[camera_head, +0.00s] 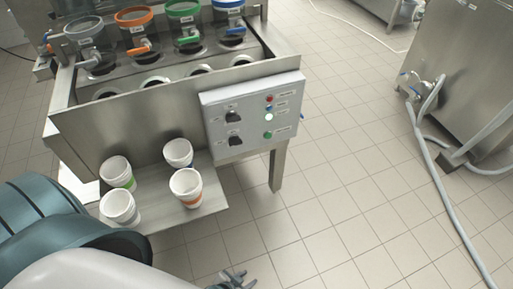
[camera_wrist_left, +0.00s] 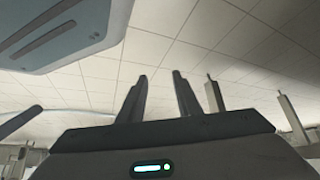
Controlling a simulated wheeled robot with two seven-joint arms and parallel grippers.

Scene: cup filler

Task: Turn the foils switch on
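A grey control panel (camera_head: 253,115) is on the right front of the steel cup filler. It has two black rotary switches, an upper one (camera_head: 233,117) and a lower one (camera_head: 235,141). Their labels are too small to read, so I cannot tell which is the foils switch. Beside them is a column of coloured buttons or lamps, with a white one (camera_head: 268,117) brightly lit. My left gripper (camera_head: 234,279) is at the bottom edge of the head view, below and apart from the panel. In the left wrist view its two fingers (camera_wrist_left: 162,95) are apart and empty. My right gripper is not seen.
Several white cups stand on a steel shelf (camera_head: 214,203) left of and below the panel. Coloured-rim hoppers (camera_head: 183,11) line the filler's back. A steel tank (camera_head: 468,75) with a grey hose stands at right. The tiled floor (camera_head: 335,190) between is clear.

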